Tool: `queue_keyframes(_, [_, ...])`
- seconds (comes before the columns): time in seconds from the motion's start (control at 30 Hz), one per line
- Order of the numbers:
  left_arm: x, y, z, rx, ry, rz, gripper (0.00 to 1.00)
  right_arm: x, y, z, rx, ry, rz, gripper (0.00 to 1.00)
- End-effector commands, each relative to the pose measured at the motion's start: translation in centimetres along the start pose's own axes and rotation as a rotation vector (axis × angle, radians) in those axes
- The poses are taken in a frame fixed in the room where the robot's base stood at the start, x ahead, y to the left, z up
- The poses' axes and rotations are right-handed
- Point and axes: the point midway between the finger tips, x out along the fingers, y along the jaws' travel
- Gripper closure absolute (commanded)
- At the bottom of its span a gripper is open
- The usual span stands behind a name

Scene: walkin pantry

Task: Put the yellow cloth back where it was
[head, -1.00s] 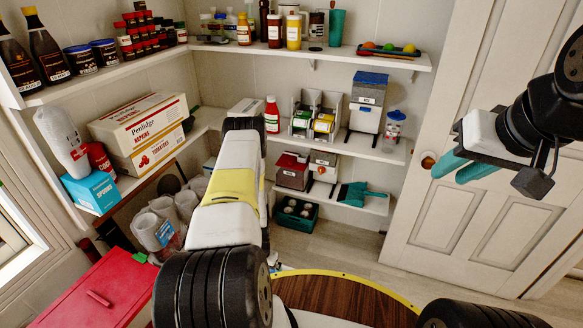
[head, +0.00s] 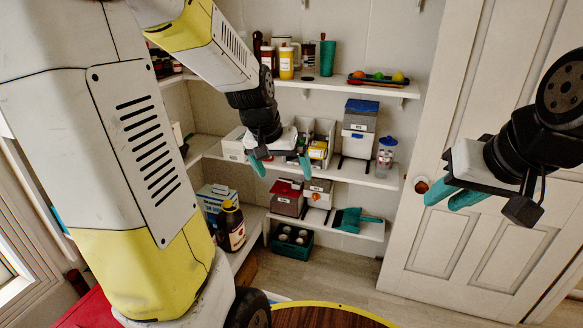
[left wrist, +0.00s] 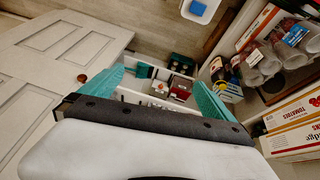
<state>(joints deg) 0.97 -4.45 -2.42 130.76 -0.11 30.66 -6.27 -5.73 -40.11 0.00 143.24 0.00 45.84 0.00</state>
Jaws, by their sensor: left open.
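I cannot make out a yellow cloth in either view; the yellow surfaces nearby in the head view are panels of my own left arm. My left gripper (head: 282,166) is open and empty, its teal fingers pointing down in front of the back shelves. In the left wrist view the two fingers (left wrist: 155,95) are wide apart, with the lower-shelf boxes seen beyond them. My right gripper (head: 453,196) is in front of the white door at the right, with nothing visible in it; its finger gap is unclear. My left arm hides much of the left shelves.
A blue-topped grey box (head: 360,118) and a lidded jar (head: 386,152) stand on the middle shelf. A teal crate (head: 291,243) is on the floor. A dark bottle (head: 232,226) stands lower left.

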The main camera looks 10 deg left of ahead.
Motion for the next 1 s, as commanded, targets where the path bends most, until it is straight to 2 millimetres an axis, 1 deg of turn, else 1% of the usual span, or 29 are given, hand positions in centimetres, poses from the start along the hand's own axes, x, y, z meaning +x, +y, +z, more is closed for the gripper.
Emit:
queue_keyframes(0.03, [-2.5,0.9,0.8,0.008,0.028,0.009,0.00,0.0,0.0,0.0,0.000,0.000,0.000,0.71])
queue_keyframes(0.1, [-5.4,2.1,2.4,0.013,0.054,0.020,0.00,0.0,0.0,0.0,0.000,0.000,0.000,0.71])
queue_keyframes(0.2, [-8.7,3.4,5.0,0.020,0.085,0.036,0.00,0.0,0.0,0.0,0.000,0.000,0.000,0.71])
queue_keyframes(0.3, [-11.1,4.3,7.5,0.027,0.112,0.048,0.00,0.0,0.0,0.0,0.000,0.000,0.000,0.71])
queue_keyframes(0.4, [-12.6,4.9,9.4,0.030,0.130,0.056,0.00,0.0,0.0,0.0,0.000,0.000,0.000,0.71])
queue_keyframes(0.5, [-13.3,5.2,10.6,0.033,0.140,0.061,0.00,0.0,0.0,0.0,0.000,0.000,0.000,0.71])
queue_keyframes(0.6, [-13.6,5.3,11.1,0.033,0.142,0.063,0.00,0.0,0.0,0.0,0.000,0.000,0.000,0.71])
queue_keyframes(1.0, [-13.6,5.3,11.1,0.033,0.142,0.063,0.00,0.0,0.0,0.0,0.000,0.000,0.000,0.71])
